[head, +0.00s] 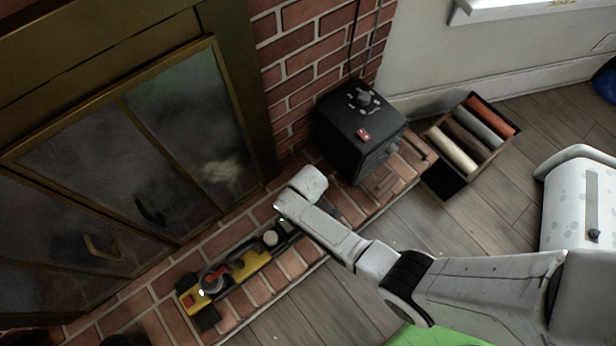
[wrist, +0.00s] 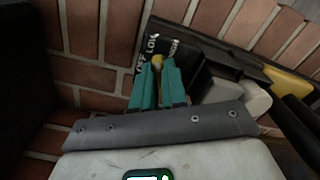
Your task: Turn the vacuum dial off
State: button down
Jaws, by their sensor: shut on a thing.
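The vacuum dial (wrist: 157,60) is a small yellow knob on a dark panel (wrist: 185,42) in the wrist view. White lettering around it reads OFF, LOW and what looks like HIGH. My gripper (wrist: 158,67) has teal fingers, shut on the dial from either side. The fingers cover much of the knob, so I cannot tell which label it points to. In the head view my arm's end reaches down to the brick hearth at the upper right end of a long yellow and black unit (head: 250,264). My fingers and the dial are hidden there.
A black box (head: 345,125) with a top knob and red switch stands against the brick wall. A crate (head: 437,172) of coloured rolls is right of it. Glass fireplace doors (head: 180,130) rise behind the hearth. A white spotted container (head: 575,205) stands at right.

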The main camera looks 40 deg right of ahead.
jog(key=n, duration=0.3)
jog(key=n+p, duration=0.1)
jog(key=n, duration=0.2)
jog(key=shift+w+d+n, duration=0.1)
jog(key=shift+d+n, duration=0.1)
jog(key=shift+n, duration=0.1)
jog(key=n, duration=0.5)
jog(key=shift+w+n+p, duration=0.2)
jog(key=shift+n+p, duration=0.1)
jog(key=shift+p, duration=0.05)
jog(key=c, duration=1.2)
grip_release()
jog(key=shift+o, duration=0.2)
notch_tip(320, 180, up, 11)
jog(key=p, duration=0.4)
